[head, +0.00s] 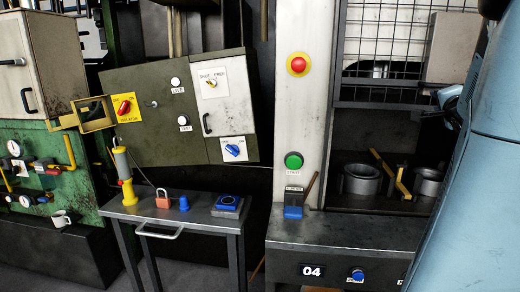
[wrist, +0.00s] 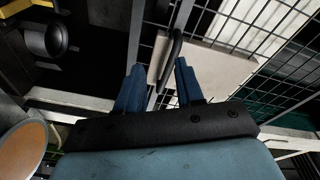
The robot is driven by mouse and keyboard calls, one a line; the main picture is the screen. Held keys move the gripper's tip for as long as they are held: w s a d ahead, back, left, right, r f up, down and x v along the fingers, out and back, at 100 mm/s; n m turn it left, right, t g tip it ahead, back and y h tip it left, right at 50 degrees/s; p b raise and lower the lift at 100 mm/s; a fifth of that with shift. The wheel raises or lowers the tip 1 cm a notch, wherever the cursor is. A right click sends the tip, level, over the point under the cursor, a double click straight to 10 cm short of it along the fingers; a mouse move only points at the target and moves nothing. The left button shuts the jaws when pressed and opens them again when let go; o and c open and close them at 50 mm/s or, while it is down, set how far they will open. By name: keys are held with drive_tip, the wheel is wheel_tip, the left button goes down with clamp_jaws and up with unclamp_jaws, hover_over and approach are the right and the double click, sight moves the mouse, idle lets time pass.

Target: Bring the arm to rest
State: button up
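My gripper (wrist: 158,78) shows in the wrist view with its two blue fingers apart and nothing gripped between them. A dark bar handle (wrist: 172,60) on a pale panel (wrist: 215,68) lies beyond and between the fingertips. I cannot tell how far the handle is from them. In the head view my blue arm fills the right edge, and part of my gripper (head: 452,96) shows beside the wire mesh. The pale panel (head: 447,48) stands just above it there.
Wire mesh (head: 385,40) and two metal pots (head: 361,179) (head: 429,182) in a dark bay are close to my arm. A bench (head: 345,232) is below. A side table (head: 190,211) holds a padlock (head: 162,198) and other items. A wall cabinet (head: 180,110) is left.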

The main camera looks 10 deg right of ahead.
drive_tip(key=s+a+f+n+g+y, duration=0.1)
drive_tip(key=a+f+n+g+y, duration=0.2)
drive_tip(key=a, duration=0.6)
drive_tip(key=s+a+f+n+g, duration=0.15)
drive_tip(key=a+f+n, duration=0.3)
drive_tip(key=a, duration=0.55)
drive_tip(key=s+a+f+n+g+y, duration=0.2)
drive_tip(key=s+a+n, duration=0.3)
drive_tip(key=a, duration=0.3)
drive_tip(key=s+a+f+n+g+y, duration=0.3)
drive_tip(key=s+a+f+n, duration=0.2)
drive_tip(key=s+a+n, duration=0.1)
drive_tip(key=shift+s+a+g, duration=0.35)
drive_tip(key=shift+s+a, duration=0.2)
drive_tip(key=shift+a, duration=0.6)
drive_tip(key=shift+f, duration=0.1)
